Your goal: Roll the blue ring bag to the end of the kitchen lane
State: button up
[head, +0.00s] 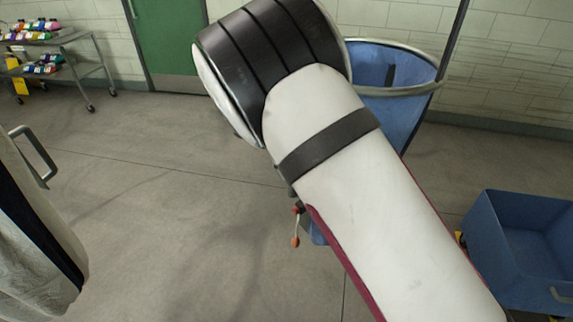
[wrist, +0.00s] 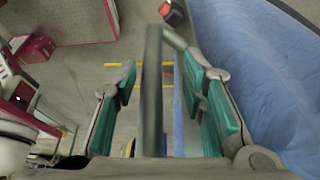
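The blue ring bag hangs from a round grey rim (head: 400,90), with its blue cloth (head: 385,65) showing behind my arm in the head view. My arm hides its left side and much of its lower part. In the wrist view, blue cloth (wrist: 262,65), seemingly the same bag, fills the right side. My gripper (wrist: 160,72) has its teal-padded fingers apart, with a dark grey bar (wrist: 152,95) between them. Gaps show on both sides of the bar. My gripper is hidden in the head view.
A blue bin (head: 520,240) on wheels stands at the right. A grey-white bag (head: 35,240) with a handle is at the near left. A shelf cart (head: 75,70) stands by the green door (head: 172,45). The floor between is clear.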

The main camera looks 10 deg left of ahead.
jog(key=v, duration=1.2)
dwell(1.0)
